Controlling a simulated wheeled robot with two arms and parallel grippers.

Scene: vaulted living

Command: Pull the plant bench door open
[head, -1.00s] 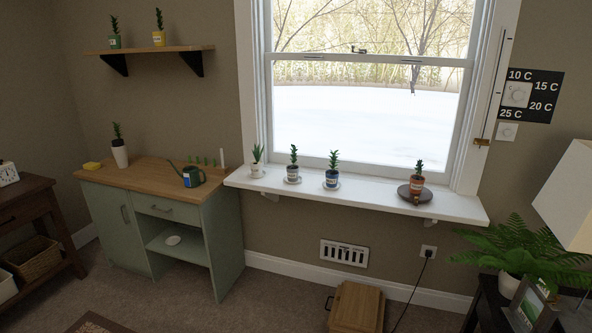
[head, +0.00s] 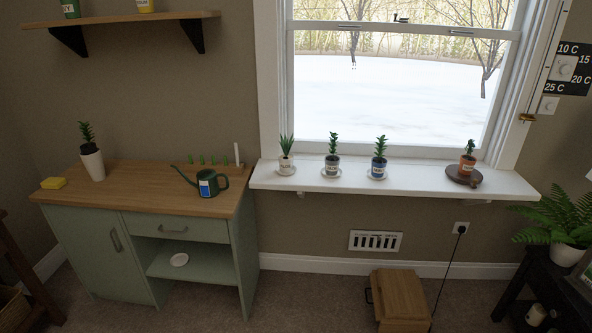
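The plant bench (head: 140,172) is a green cabinet with a wooden top at the left of the head view. Its door (head: 92,255) is on the left side of its front and looks shut. A vertical bar handle (head: 116,240) sits near the door's right edge. Neither of my grippers shows in the view.
A watering can (head: 208,186), a yellow sponge (head: 53,183) and a potted plant (head: 92,163) stand on the bench top. A wooden box (head: 402,296) is on the floor at right. Dark furniture (head: 22,270) stands at the left edge. Carpet in front of the bench looks clear.

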